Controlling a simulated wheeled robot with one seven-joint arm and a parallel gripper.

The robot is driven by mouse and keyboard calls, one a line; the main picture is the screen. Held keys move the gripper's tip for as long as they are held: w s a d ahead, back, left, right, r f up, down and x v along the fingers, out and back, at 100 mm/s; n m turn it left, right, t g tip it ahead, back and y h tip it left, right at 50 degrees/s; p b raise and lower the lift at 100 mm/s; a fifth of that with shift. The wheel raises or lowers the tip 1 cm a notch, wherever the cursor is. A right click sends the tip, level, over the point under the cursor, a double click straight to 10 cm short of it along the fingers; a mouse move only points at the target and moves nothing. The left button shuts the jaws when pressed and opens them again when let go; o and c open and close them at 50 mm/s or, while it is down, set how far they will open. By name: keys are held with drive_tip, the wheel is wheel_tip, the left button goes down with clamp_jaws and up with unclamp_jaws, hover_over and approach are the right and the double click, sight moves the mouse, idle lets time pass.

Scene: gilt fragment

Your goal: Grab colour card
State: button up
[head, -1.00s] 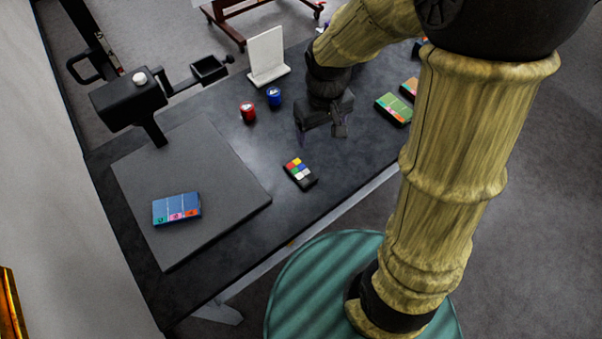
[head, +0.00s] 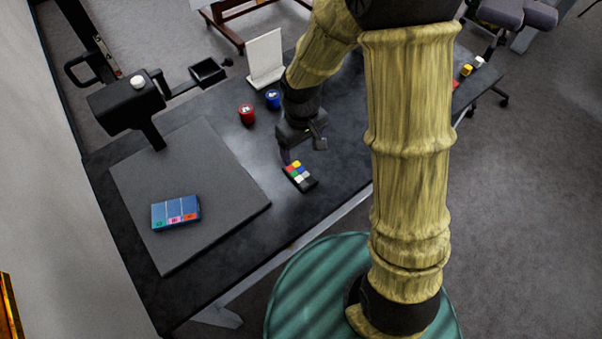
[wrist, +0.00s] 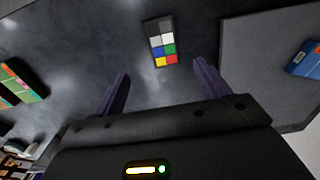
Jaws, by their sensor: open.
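The colour card (head: 299,176) is a small black block with red, yellow, blue, green, white and grey squares. It lies on the dark table. In the wrist view the colour card (wrist: 161,42) lies ahead of the fingertips, roughly between their lines. My gripper (head: 302,158) is just above and behind the card in the head view. In the wrist view my gripper (wrist: 162,72) has its two purple fingers spread apart with nothing between them. The fingers are partly hidden in the head view.
A grey board (head: 225,218) on the table holds a blue box (head: 176,212). A red pot (head: 247,113), a blue pot (head: 273,99) and a white upright panel (head: 265,58) stand behind. A black camera stand (head: 128,100) overhangs the board. Green-topped boxes (wrist: 20,84) lie left in the wrist view.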

hover_over(300, 174)
wheel_tip(300, 174, down, 5)
drive_tip(key=shift+w+f, duration=0.1)
drive_tip(key=shift+f, duration=0.1)
drive_tip(key=shift+f+p, duration=0.35)
drive_tip(key=shift+f, duration=0.3)
drive_tip(key=shift+f+p, duration=0.3)
drive_tip(key=shift+f, duration=1.65)
drive_tip(key=shift+c, duration=0.4)
drive_tip(key=c, duration=1)
